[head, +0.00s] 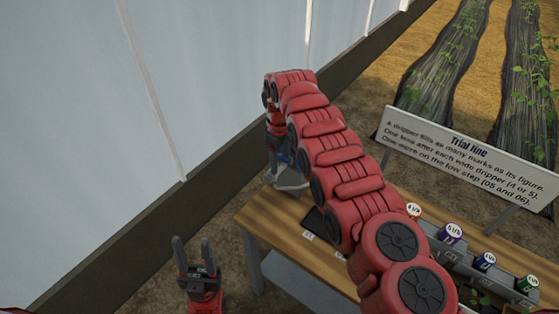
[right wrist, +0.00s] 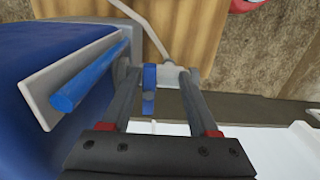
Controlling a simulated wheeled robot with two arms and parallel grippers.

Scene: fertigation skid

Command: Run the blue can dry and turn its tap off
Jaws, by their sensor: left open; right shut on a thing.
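The blue can (right wrist: 60,35) fills the left of the right wrist view. A pale plate with a blue bar (right wrist: 90,75) is on its face. Its tap, a light grey body (right wrist: 175,78) with a blue lever (right wrist: 149,90), lies between the fingers of my right gripper (right wrist: 160,78), which is shut on it. The lever points along the fingers. A thin pale pipe rises behind the tap. In the head view my right arm largely hides the can. My left gripper (head: 194,240) is open and empty, left of the bench. I cannot see the liquid inside.
A wooden bench (head: 255,228) runs under my right arm, with a dark flat item (head: 316,222) on it. Labelled drippers (head: 450,233) stand in a grey rack at right. A "Trial line" sign (head: 465,150) stands behind. A pale wall (head: 90,100) bounds the left.

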